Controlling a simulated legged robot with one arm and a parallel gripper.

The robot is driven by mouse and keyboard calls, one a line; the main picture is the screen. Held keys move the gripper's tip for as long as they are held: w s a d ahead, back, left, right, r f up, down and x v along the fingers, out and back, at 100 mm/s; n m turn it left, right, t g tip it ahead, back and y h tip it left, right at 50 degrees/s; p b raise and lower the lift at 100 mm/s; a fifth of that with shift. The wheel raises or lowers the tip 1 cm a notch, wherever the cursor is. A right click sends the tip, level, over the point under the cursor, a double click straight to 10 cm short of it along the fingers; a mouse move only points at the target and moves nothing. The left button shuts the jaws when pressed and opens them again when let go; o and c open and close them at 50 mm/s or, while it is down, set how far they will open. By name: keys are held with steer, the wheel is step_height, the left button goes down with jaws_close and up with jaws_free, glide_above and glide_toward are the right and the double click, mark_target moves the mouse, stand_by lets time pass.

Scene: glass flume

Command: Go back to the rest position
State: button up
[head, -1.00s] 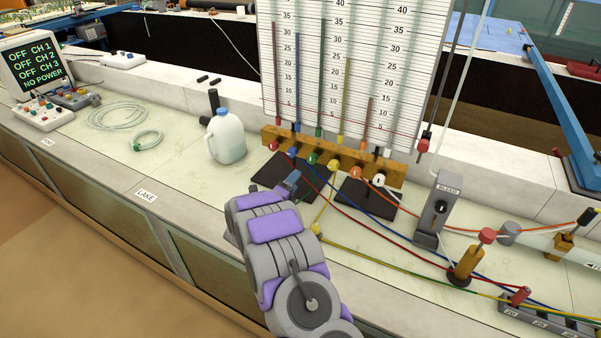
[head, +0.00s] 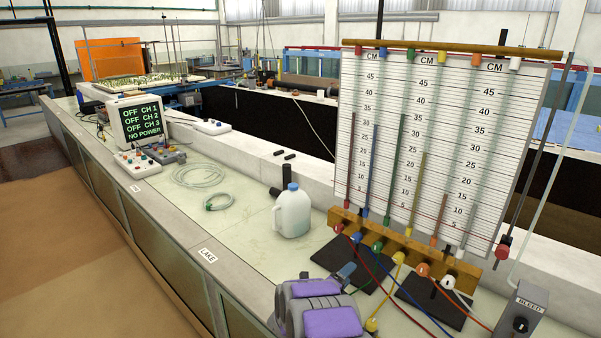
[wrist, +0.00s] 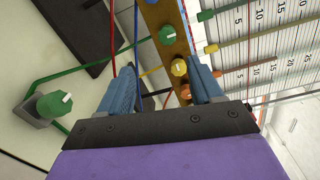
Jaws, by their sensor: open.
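My arm with its purple and grey links shows at the bottom of the head view, over the front of the bench. A blue finger of my gripper (head: 346,272) shows there, near the dark pads before the manometer board. In the wrist view the two blue fingers of my gripper (wrist: 167,88) stand apart, with nothing held between them. A green knob (wrist: 55,104) on a grey block lies left of the fingers.
The manometer board (head: 440,140) stands behind the manifold. A white jug (head: 292,212), a coiled clear hose (head: 200,175) and a monitor (head: 140,122) stand to the left. The bleed post (head: 522,315) is at right. Coloured hoses run across the bench.

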steer(key=a+r+n+y, duration=0.7)
steer(key=a+n+y, duration=0.1)
steer(key=a+y, duration=0.15)
steer(key=s+a+r+n+g+y, duration=0.3)
steer(key=s+a+r+n+y, duration=0.25)
steer(key=s+a+n, duration=0.35)
steer(key=s+d+r+n+g+h, duration=0.1)
steer(key=s+d+n+g, duration=0.2)
steer(key=s, duration=1.2)
steer(key=s+d+r+n+g+h, duration=0.1)
steer(key=s+d+n+g, duration=0.3)
steer(key=s, duration=1.1)
steer(key=s+d+r+n+g, duration=0.2)
steer(key=s+d+n+g, duration=0.2)
steer(key=s, duration=1.2)
steer(key=d+n, duration=0.1)
steer(key=d, duration=0.2)
steer(key=shift+d+r+h, duration=0.15)
steer(key=shift+r+h, duration=0.05)
steer(key=shift+h, duration=0.2)
